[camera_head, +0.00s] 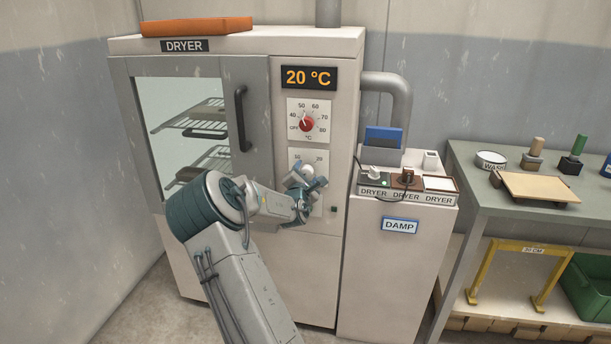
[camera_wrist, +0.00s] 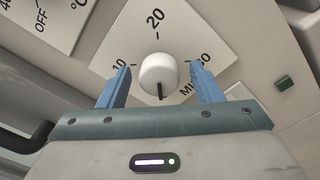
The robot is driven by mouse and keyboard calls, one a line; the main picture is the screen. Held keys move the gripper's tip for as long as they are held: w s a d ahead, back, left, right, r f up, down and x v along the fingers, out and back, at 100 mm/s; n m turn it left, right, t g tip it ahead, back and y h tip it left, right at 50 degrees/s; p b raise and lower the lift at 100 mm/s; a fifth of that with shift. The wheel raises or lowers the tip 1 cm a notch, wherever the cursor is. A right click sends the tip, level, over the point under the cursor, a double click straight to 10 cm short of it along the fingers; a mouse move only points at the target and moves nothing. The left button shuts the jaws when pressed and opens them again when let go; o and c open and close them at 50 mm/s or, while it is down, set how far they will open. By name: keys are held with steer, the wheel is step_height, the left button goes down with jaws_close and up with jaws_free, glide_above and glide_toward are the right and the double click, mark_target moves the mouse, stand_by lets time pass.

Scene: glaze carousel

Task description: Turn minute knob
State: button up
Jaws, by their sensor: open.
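The minute knob (camera_wrist: 159,73) is white and round, on a white dial plate (camera_wrist: 178,25) marked 10, 20 and 30 in the wrist view. A dark pointer on it points toward the bottom of the picture. My gripper (camera_wrist: 161,88) is open, with one blue finger on each side of the knob and a gap on both sides. In the head view my gripper (camera_head: 306,185) is in front of the lower dial on the dryer (camera_head: 348,130) and hides most of it.
The red temperature knob (camera_head: 306,124) is just above, under a display (camera_head: 308,77) reading 20 °C. The dryer door handle (camera_head: 241,118) is to the left. A small green button (camera_wrist: 285,83) is to the right. A cabinet marked DAMP (camera_head: 400,225) and a workbench (camera_head: 470,165) stand further right.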

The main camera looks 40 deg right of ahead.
steer(key=c, duration=1)
steer(key=shift+f+b, duration=0.1)
steer(key=shift+b, duration=0.25)
